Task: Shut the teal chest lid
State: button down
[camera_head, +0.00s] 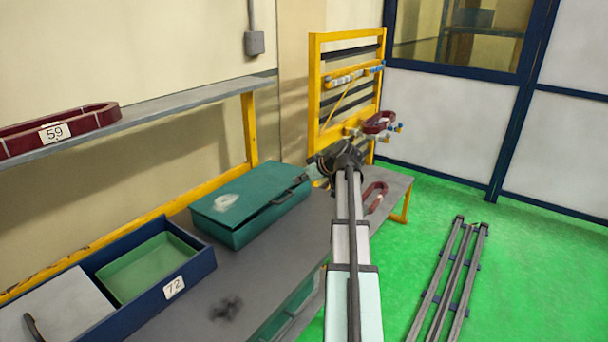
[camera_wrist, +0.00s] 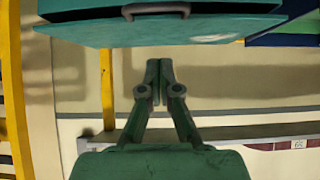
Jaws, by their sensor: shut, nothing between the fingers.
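The teal chest (camera_head: 245,220) sits on the grey workbench against the wall. Its lid (camera_head: 245,192) lies low over the box, with a pale worn patch on top. A dark gap shows along the front edge, so the lid looks slightly raised. In the wrist view, which is upside down, the lid (camera_wrist: 110,34) and a handle (camera_wrist: 155,10) fill the top of the picture. My gripper (camera_head: 317,160) is beyond the chest's right end in the head view. In the wrist view my gripper (camera_wrist: 158,66) is shut and empty, its fingertips appearing near the lid's edge; contact cannot be told.
A blue tray (camera_head: 204,256) marked 72 with a green bin (camera_head: 150,268) stands left of the chest. A shelf (camera_head: 190,98) runs above, holding a dark red part (camera_head: 90,117). A yellow rack (camera_head: 316,85) stands behind my gripper. A red ring-shaped part (camera_head: 376,196) lies on the bench's right.

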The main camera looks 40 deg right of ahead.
jog(key=w+f+p, duration=0.2)
jog(key=w+f, duration=0.2)
jog(key=f, duration=0.3)
jog(key=shift+a+p, duration=0.3)
jog(key=shift+a, duration=0.15)
jog(key=f+b, duration=0.3)
jog(key=shift+s+f+b, duration=0.25)
jog(key=shift+f+b, duration=0.05)
jog(key=shift+f, duration=0.05)
